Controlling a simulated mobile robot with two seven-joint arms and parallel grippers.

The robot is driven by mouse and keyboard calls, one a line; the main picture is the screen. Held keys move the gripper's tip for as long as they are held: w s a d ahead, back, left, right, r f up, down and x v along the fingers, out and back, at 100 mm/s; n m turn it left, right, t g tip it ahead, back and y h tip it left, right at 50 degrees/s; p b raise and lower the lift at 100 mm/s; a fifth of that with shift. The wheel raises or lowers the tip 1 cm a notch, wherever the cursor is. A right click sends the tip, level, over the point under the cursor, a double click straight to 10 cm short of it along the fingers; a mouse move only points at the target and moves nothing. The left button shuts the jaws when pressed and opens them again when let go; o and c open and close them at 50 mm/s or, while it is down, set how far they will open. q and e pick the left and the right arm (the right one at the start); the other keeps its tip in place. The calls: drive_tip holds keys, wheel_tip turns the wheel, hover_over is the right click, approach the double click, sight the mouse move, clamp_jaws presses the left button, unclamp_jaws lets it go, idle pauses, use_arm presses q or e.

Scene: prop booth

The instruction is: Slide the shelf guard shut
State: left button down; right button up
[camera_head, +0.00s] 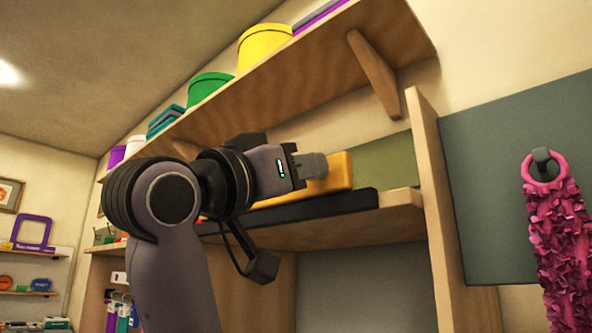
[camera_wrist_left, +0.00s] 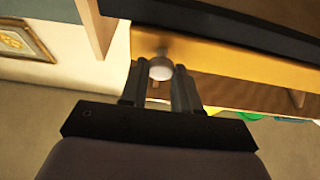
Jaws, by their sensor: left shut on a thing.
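The shelf guard is a yellow sliding panel (camera_head: 341,172) behind a long black rail (camera_head: 318,207) on the middle shelf. In the left wrist view the yellow panel (camera_wrist_left: 225,58) runs across the upper part, beside the dark rail (camera_wrist_left: 235,22). A round silvery knob (camera_wrist_left: 161,68) stands out from the panel. My left gripper (camera_head: 318,165) is at the panel's front, and in the left wrist view its fingers (camera_wrist_left: 160,82) are shut on the knob. My arm hides much of the guard's left part in the head view. My right gripper is not in view.
An upper shelf (camera_head: 290,75) with a yellow tub (camera_head: 263,45) and a green tub (camera_head: 208,86) hangs above my arm. A wooden upright (camera_head: 436,200) stands right of the rail. A pink garland (camera_head: 560,240) hangs from a hook at the far right.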

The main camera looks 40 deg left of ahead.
use_arm(q)
drive_tip(key=shift+d, duration=0.2)
drive_tip(key=c, duration=0.8)
unclamp_jaws()
drive_tip(key=shift+c, duration=0.2)
drive_tip(key=shift+d, duration=0.1)
drive_tip(key=b+v, duration=0.2)
drive_tip(key=v, duration=0.5)
drive_tip(key=shift+s+b, duration=0.15)
drive_tip(key=shift+b, duration=0.2)
